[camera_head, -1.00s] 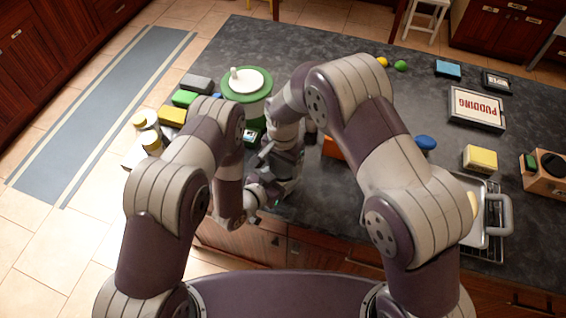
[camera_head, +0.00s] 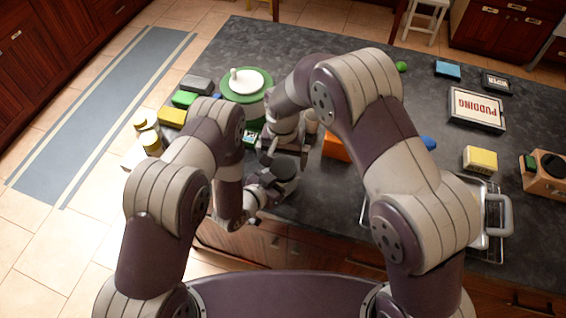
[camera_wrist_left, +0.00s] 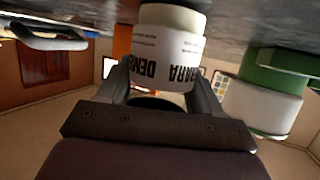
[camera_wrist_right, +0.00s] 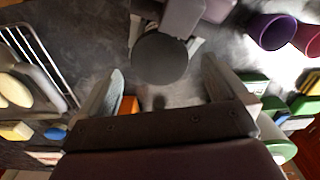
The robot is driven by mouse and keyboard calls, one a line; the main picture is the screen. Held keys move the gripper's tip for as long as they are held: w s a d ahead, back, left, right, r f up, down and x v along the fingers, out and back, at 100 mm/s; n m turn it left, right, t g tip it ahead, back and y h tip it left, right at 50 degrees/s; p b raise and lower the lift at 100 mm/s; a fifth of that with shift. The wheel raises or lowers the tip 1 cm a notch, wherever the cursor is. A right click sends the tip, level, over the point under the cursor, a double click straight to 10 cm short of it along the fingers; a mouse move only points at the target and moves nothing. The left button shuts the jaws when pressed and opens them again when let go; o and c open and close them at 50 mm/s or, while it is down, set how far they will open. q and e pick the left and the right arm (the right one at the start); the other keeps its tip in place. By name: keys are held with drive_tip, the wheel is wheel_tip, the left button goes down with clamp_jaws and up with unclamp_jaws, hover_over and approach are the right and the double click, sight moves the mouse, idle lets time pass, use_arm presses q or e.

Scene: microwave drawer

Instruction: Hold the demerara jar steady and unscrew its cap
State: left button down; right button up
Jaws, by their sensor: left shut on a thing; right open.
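The demerara jar (camera_wrist_left: 168,48) has a white label with dark letters, seen upside down in the left wrist view. My left gripper (camera_wrist_left: 160,75) is shut on the jar's side, one finger on each side. Its dark round cap (camera_wrist_right: 160,58) faces the right wrist camera and shows as a dark disc in the head view (camera_head: 285,167). My right gripper (camera_wrist_right: 162,70) is open, its fingers spread wide to either side of the cap, with visible gaps. I cannot tell how far the fingertips are from the cap along the viewing direction.
A green-and-white canister (camera_head: 245,88) stands behind the grippers. An orange box (camera_head: 336,147) is to their right. Yellow, green and grey boxes line the counter's left end. A metal tray (camera_head: 495,215) and a pudding box (camera_head: 476,108) lie right. The dark counter's middle is partly hidden by my arms.

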wheel_tip(320, 180, up, 2)
drive_tip(key=shift+r, duration=0.1)
drive_tip(key=shift+c, duration=0.3)
wheel_tip(320, 180, up, 2)
drive_tip(key=m, duration=0.4)
drive_tip(key=shift+r+m, duration=0.3)
drive_tip(key=shift+m, duration=0.3)
drive_tip(key=shift+s+f+m, duration=0.1)
drive_tip(key=shift+f+m, duration=0.2)
drive_tip(key=shift+f, duration=0.05)
wheel_tip(320, 180, down, 7)
drive_tip(key=shift+r, duration=0.1)
drive_tip(key=c, duration=1.1)
drive_tip(key=n, duration=0.7)
